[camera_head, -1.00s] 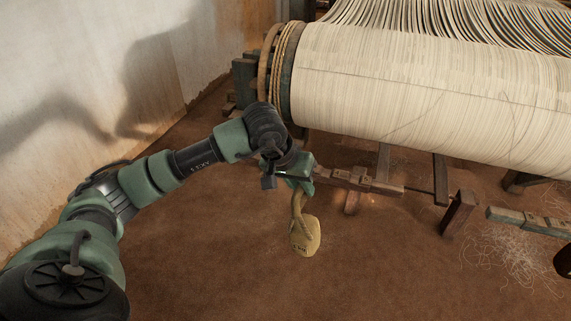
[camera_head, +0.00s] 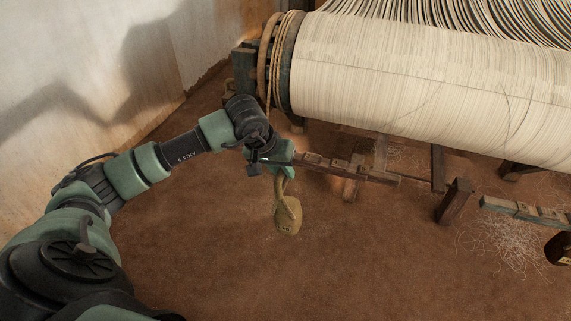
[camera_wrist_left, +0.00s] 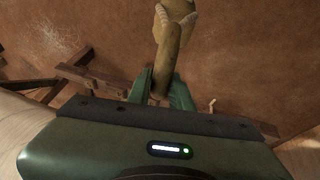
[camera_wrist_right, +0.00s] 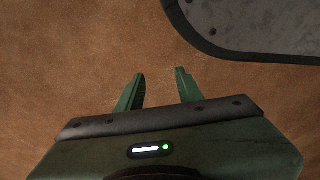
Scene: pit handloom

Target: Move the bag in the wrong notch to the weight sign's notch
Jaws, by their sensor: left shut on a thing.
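The gripper is at the left end of a notched wooden bar (camera_head: 345,168); whether the loop touches the bar cannot be told. A second notched bar (camera_head: 525,212) is at the right, with a dark bag (camera_head: 560,248) below it, cut off by the picture edge. No weight sign is legible. My right gripper (camera_wrist_right: 160,88) is open and empty above the floor.
The loom's large warp roller (camera_head: 400,85) stands behind and above the bars. A dark wooden post (camera_head: 455,200) stands between the bars. Loose threads (camera_head: 495,250) lie on the floor at right. The floor in front is clear.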

